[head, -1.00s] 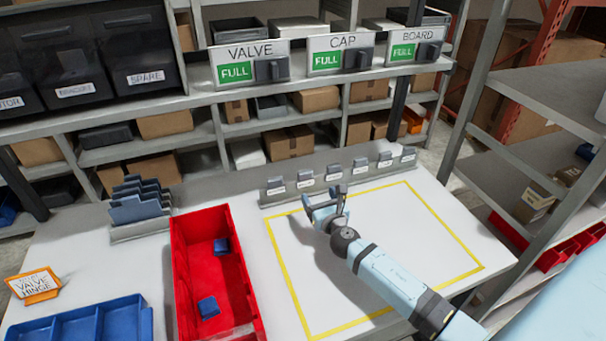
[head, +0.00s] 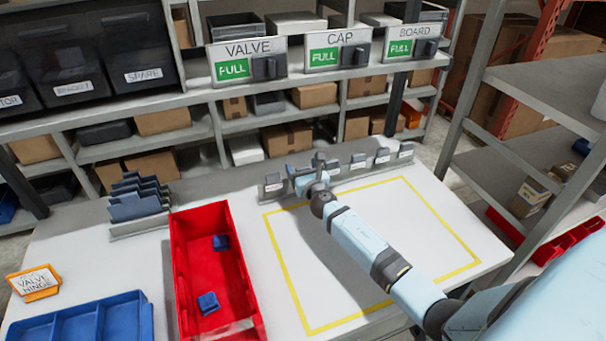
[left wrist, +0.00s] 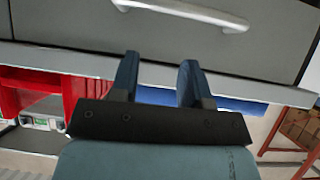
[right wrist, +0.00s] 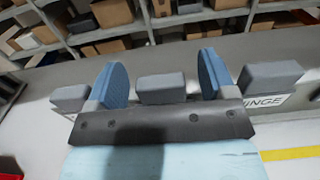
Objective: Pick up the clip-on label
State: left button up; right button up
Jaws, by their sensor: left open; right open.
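Several grey clip-on labels with white faces stand in a row on a rail (head: 345,178) at the back of the table; one at the left end (head: 273,186) shows clear of my arm. My right gripper (head: 307,166) is at the left part of this row. In the right wrist view its open blue fingers (right wrist: 160,72) stand either side of one grey clip (right wrist: 162,90), with gaps visible; its label face is hidden. The clip to its right (right wrist: 270,77) has a label ending "INGE". My left gripper (left wrist: 158,78) is open and empty, before a grey drawer front (left wrist: 225,50).
A red bin (head: 180,270) with blue pieces, a blue tray (head: 85,325) and an orange-framed card reading "VALVE HINGE" (head: 35,283) are at the left. The yellow-outlined area (head: 300,280) holds no objects.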

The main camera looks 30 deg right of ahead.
jog(key=shift+c, duration=0.2)
jog(key=c, duration=0.9)
jog(key=shift+c, duration=0.2)
